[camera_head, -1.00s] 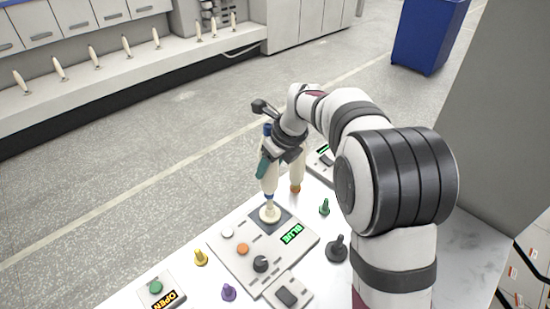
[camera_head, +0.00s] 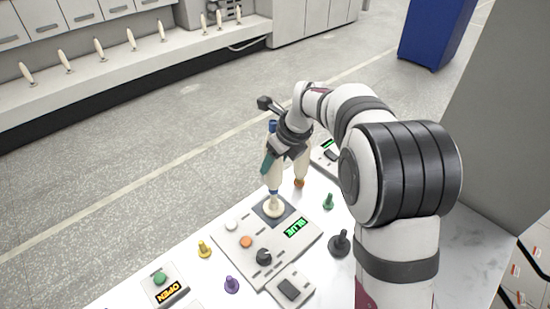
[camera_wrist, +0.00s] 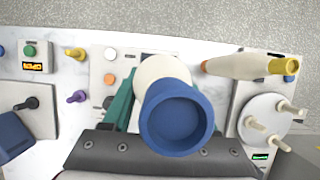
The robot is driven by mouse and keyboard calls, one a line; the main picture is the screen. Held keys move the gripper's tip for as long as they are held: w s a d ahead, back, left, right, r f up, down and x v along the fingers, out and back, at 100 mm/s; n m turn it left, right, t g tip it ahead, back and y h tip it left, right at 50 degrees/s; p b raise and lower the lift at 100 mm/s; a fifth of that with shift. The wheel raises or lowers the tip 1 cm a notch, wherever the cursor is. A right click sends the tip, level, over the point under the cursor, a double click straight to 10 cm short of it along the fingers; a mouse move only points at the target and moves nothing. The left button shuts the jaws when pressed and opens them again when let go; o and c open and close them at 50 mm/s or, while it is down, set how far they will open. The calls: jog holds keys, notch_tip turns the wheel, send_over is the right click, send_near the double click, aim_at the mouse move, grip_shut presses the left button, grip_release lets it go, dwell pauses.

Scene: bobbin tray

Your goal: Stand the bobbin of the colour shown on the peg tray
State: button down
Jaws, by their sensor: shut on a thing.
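A cream bobbin (camera_head: 274,176) with blue ends is held upright or nearly so in my gripper (camera_head: 277,160), whose teal fingers are shut on it. Its hollow blue top end (camera_wrist: 178,118) fills the middle of the wrist view. Its lower end is just above or on a round cream stand (camera_head: 273,208) on a dark square pad; I cannot tell whether they touch. The panel display (camera_head: 297,228) reads BLUE in green. In the wrist view, a round white plate with several pegs (camera_wrist: 258,108), possibly the peg tray, is at right; my arm mostly hides that area in the head view.
Another cream bobbin with a yellow top end (camera_wrist: 255,67) stands just behind mine. The control panel (camera_head: 228,246) has buttons and a black knob. Yellow (camera_head: 204,249), purple (camera_head: 232,285) and green (camera_head: 328,201) small pegs stand around it.

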jog(key=shift+f, duration=1.75)
jog(key=shift+f, duration=0.3)
jog(key=shift+c, duration=0.5)
grip_release()
jog(key=v, duration=1.6)
jog(key=s+d+f+n+g, duration=0.1)
jog(key=s+f+n, duration=0.1)
jog(key=s+n, duration=0.5)
jog(key=s+d+f+n+g+h, duration=0.1)
jog(key=s+n, duration=0.6)
jog(key=s, duration=0.7)
jog(key=s+d+f+n+g, duration=0.1)
jog(key=s+f+n, duration=0.4)
jog(key=s, duration=0.6)
jog(key=shift+d+n+h, duration=0.3)
jog(key=shift+d+n, duration=0.35)
jog(key=shift+n, duration=0.45)
